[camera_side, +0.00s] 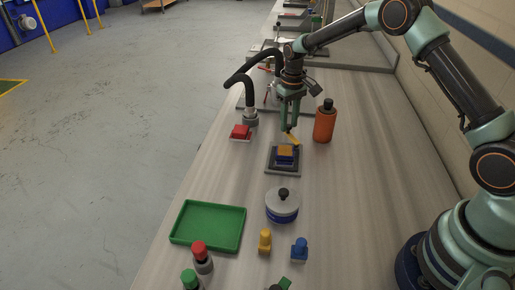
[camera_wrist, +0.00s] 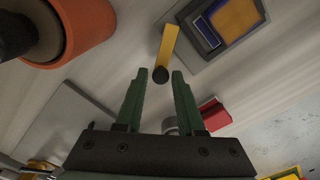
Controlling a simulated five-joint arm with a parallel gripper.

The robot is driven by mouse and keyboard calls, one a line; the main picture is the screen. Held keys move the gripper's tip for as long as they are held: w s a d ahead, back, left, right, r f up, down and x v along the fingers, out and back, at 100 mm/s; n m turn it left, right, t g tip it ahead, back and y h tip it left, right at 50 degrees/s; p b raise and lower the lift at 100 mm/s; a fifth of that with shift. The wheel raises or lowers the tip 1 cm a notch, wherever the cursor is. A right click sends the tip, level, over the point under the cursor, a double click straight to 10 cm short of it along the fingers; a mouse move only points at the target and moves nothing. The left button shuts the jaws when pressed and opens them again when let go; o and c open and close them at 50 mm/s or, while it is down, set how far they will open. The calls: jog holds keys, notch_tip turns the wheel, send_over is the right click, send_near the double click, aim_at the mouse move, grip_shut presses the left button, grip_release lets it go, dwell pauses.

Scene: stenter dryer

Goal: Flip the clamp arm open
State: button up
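The clamp stands on a dark grey base plate (camera_side: 283,168) in the middle of the bench. A yellow clamp arm (camera_side: 293,139) sticks out at its far edge, seemingly tilted upward. In the wrist view, the arm (camera_wrist: 169,44) ends in a black knob (camera_wrist: 160,74). A blue block with an orange top (camera_side: 285,150) sits on the plate. My gripper (camera_side: 289,127) is above the clamp's far edge, pointing down. In the wrist view, my gripper (camera_wrist: 158,72) is open, with the knob appearing between its fingertips. I cannot tell whether they touch it.
An orange bottle (camera_side: 324,124) stands close right of my gripper. A red button (camera_side: 240,132) and a black hose (camera_side: 249,88) are to the left. A round lidded pot (camera_side: 282,206) and a green tray (camera_side: 207,226) are nearer the camera.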

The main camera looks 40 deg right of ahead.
aim_at(289, 125)
jog(key=shift+o, duration=0.5)
notch_tip(289, 125, up, 12)
dwell(0.4)
jog(key=shift+r, duration=0.15)
